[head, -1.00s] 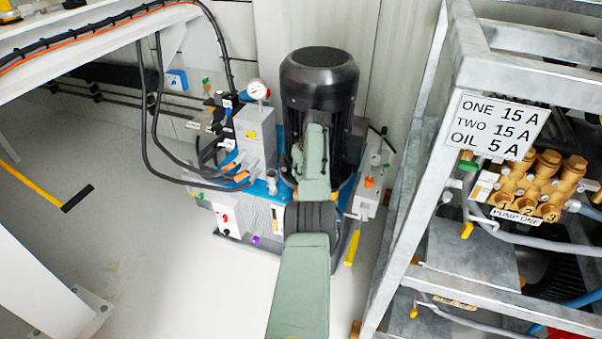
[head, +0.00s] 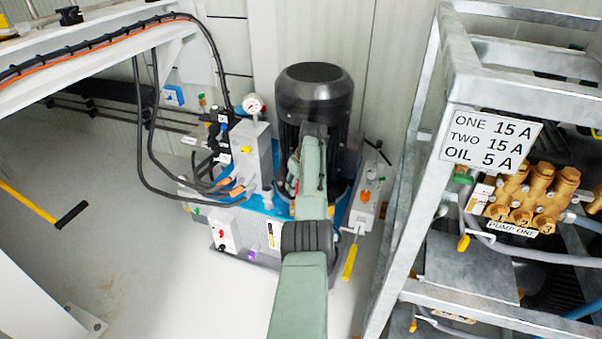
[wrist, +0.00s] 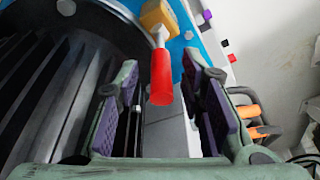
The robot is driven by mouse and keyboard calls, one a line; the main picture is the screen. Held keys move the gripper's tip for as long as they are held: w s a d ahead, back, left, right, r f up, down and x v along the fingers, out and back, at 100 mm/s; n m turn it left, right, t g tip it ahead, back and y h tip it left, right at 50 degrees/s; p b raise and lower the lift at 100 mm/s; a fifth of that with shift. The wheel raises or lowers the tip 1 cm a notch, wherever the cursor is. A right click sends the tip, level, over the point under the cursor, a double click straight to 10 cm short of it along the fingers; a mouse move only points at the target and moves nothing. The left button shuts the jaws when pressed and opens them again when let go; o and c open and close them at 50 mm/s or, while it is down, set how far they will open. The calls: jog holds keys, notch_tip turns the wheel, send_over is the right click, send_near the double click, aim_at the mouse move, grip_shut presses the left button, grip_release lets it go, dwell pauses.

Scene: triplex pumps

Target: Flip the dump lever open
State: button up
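A lever with a red handle (wrist: 161,80) and a brass-yellow hub (wrist: 158,15) shows in the wrist view. It stands out from the blue base plate (wrist: 205,45), beside a dark ribbed motor (wrist: 50,75). My gripper (wrist: 160,72) is open. Its two purple-padded fingers lie to either side of the red handle in the picture, with a gap on both sides; contact does not show. No label on this lever is readable. In the head view my green arm reaches to the black motor (head: 313,100), and the arm hides the gripper and the red lever.
A pressure gauge (head: 252,104), grey block (head: 250,150) and black hoses stand left of the motor. A yellow-handled lever (head: 349,263) is on its right. A steel rack (head: 400,230) with brass pumps (head: 535,195) stands close on the right.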

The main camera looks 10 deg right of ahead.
jog(key=v, duration=1)
jog(key=shift+s+r, duration=0.2)
jog(key=shift+r, duration=0.1)
jog(key=shift+d, duration=0.1)
